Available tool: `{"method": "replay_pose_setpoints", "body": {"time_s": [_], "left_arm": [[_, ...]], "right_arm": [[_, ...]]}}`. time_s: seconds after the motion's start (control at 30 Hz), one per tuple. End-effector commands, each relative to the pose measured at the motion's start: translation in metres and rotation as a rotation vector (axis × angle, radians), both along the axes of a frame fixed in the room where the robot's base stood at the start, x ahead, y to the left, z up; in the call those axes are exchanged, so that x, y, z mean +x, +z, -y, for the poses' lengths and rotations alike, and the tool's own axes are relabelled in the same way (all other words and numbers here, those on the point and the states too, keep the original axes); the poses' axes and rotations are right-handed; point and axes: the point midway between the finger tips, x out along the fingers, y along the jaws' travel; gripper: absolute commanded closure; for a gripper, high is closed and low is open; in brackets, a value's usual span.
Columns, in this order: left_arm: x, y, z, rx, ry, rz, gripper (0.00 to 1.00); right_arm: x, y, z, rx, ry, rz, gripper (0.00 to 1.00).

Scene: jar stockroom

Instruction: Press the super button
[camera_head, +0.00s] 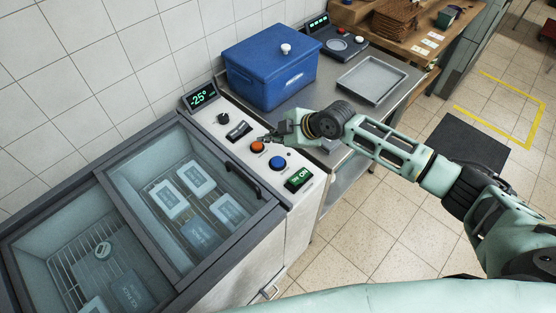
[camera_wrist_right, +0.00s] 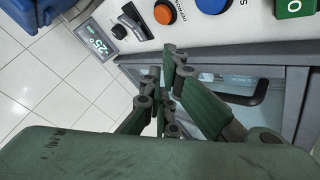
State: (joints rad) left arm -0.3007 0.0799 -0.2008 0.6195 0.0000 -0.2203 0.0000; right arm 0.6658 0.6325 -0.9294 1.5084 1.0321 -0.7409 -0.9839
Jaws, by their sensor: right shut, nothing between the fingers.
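The freezer's control panel (camera_head: 225,142) carries an orange button (camera_head: 257,147) and a blue button (camera_head: 277,162). In the right wrist view the blue button (camera_wrist_right: 211,5) is cut by the top edge, beside a label of which only an "S" shows. The orange button (camera_wrist_right: 165,12) sits to its left, with a partly readable label. My right gripper (camera_head: 265,138) is shut and empty, above the panel close to the orange button. In the wrist view its fingertips (camera_wrist_right: 174,52) point toward the panel, below the orange button; I cannot tell whether they touch anything. My left gripper is not in view.
A green ON switch (camera_head: 298,180), a black slider (camera_head: 238,131), a knob (camera_head: 223,117) and a -25° display (camera_head: 200,96) share the panel. The glass-lidded freezer (camera_head: 262,215) lies in front. A blue box (camera_head: 270,75) and a metal tray (camera_head: 372,82) stand behind.

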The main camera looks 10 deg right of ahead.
Motion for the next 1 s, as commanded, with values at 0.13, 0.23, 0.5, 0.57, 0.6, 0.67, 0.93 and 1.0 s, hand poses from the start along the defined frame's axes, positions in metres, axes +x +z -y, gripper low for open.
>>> {"method": "replay_pose_setpoints", "body": {"time_s": [0.13,0.23,0.5,0.57,0.6,0.67,0.93,1.0], "left_arm": [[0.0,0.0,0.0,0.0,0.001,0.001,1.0],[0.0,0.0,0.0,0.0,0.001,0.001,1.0],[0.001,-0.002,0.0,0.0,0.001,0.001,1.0],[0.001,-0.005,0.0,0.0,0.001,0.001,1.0],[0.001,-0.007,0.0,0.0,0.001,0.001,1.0],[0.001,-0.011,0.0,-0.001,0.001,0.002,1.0],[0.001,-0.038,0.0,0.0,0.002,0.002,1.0],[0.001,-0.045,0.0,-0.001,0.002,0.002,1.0]], "right_arm": [[0.004,0.002,0.003,-0.003,0.0,0.007,1.0],[0.003,0.001,0.003,-0.003,0.0,0.007,1.0],[0.003,-0.001,0.003,-0.002,0.0,0.005,1.0],[0.003,-0.004,0.003,-0.002,0.0,0.005,1.0],[0.003,-0.007,0.002,-0.002,0.0,0.005,1.0],[0.003,-0.012,0.002,-0.002,0.0,0.005,1.0],[0.003,-0.048,0.003,-0.002,0.0,0.005,1.0],[0.003,-0.058,0.002,-0.002,0.0,0.005,1.0]]}}
